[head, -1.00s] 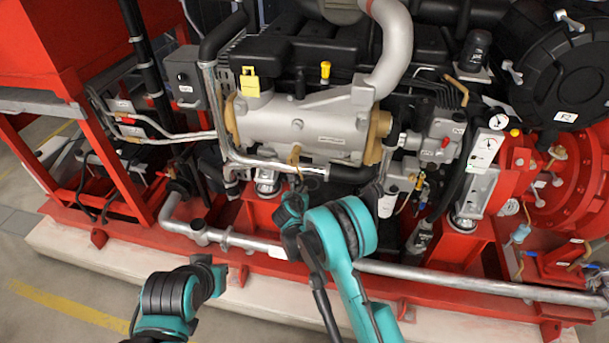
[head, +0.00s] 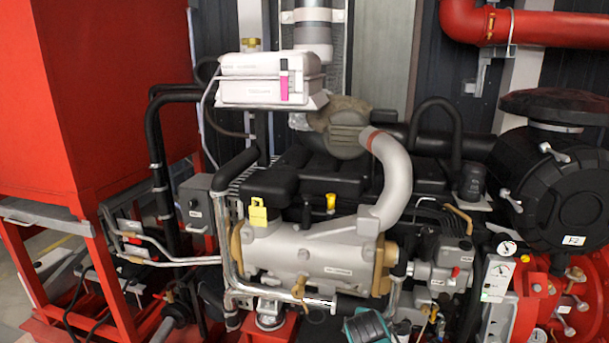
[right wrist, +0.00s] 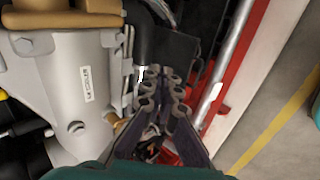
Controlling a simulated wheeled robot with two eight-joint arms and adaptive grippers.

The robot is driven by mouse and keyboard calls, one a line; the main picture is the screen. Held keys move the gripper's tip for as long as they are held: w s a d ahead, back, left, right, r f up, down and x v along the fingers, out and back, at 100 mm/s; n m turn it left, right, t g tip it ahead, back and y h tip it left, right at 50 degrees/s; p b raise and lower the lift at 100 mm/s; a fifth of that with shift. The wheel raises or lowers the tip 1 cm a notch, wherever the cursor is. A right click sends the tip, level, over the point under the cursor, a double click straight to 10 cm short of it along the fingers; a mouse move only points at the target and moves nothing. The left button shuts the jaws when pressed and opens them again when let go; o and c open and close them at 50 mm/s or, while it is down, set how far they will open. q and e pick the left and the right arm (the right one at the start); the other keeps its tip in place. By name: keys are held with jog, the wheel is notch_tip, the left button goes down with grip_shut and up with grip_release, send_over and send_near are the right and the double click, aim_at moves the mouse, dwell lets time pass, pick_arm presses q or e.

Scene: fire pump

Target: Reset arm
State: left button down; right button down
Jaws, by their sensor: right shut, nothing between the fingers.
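My right gripper (right wrist: 163,92) shows in the right wrist view, its two dark fingers together and nothing between them. It is beside the silver-grey engine housing (right wrist: 85,85), with a black hose (right wrist: 143,35) just beyond the fingertips. In the head view only a teal piece of my right arm shows at the bottom edge, in front of the grey cylinder housing (head: 310,258) of the fire pump engine. The fingers are hidden below the frame there. My left gripper is in neither view now.
A red tank stand (head: 100,100) is at the left. A white box (head: 262,80) sits above the engine. A black round housing (head: 550,180) is at the right. In the right wrist view, a red frame rail (right wrist: 240,60) borders open floor (right wrist: 275,100).

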jog(key=s+d+f+m+g+y, duration=0.1)
jog(key=s+d+m+y, duration=0.1)
jog(key=s+m, duration=1.2)
jog(key=s+d, duration=0.1)
jog(key=s, duration=0.7)
jog(key=shift+s+m+g, duration=0.3)
jog(key=shift+s, duration=0.05)
